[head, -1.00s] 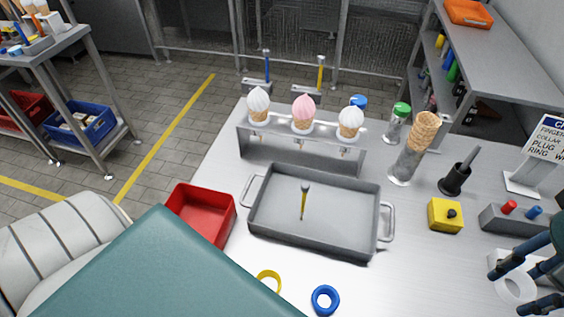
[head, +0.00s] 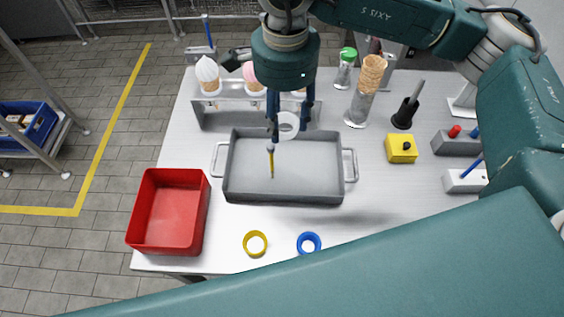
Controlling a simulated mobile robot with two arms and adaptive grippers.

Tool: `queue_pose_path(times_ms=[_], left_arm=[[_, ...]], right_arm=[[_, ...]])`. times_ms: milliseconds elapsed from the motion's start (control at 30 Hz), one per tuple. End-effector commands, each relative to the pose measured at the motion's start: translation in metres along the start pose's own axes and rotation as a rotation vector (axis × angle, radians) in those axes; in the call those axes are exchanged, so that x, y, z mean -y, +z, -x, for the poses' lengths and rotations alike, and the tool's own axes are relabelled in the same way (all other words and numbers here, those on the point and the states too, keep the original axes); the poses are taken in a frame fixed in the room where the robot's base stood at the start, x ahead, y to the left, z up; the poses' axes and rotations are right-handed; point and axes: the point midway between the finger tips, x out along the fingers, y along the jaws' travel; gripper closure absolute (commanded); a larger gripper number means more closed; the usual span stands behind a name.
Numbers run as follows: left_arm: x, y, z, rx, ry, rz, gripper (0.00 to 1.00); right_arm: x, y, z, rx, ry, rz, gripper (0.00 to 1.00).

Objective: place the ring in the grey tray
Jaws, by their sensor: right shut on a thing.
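The grey tray (head: 330,196) lies on the metal table, with a handle at each side. A yellow ring (head: 255,244) and a blue ring (head: 309,243) lie on the table in front of the tray. My left gripper is out of view.
A red bin (head: 170,212) stands left of the tray. A rack (head: 215,118) with ice cream cones stands behind it, partly hidden by my right arm. A cone stack (head: 366,85), a black pot (head: 405,114) and a yellow button box (head: 402,150) stand at the right.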

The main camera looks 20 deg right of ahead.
Motion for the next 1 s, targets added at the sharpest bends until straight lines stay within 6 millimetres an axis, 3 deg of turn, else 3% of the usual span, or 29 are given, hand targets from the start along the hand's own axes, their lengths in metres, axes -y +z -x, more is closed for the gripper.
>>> queue_pose_path(times_ms=[200, 433, 1000], left_arm=[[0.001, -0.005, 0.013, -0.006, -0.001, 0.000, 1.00], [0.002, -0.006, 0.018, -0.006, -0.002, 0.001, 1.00], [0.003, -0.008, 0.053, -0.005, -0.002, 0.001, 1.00]], right_arm=[[0.009, 0.023, 0.007, 0.015, 0.011, -0.393, 0.70], [0.011, 0.030, -0.001, 0.017, 0.018, -0.541, 0.70], [0.009, 0.031, -0.136, 0.017, 0.018, -0.542, 0.70]])
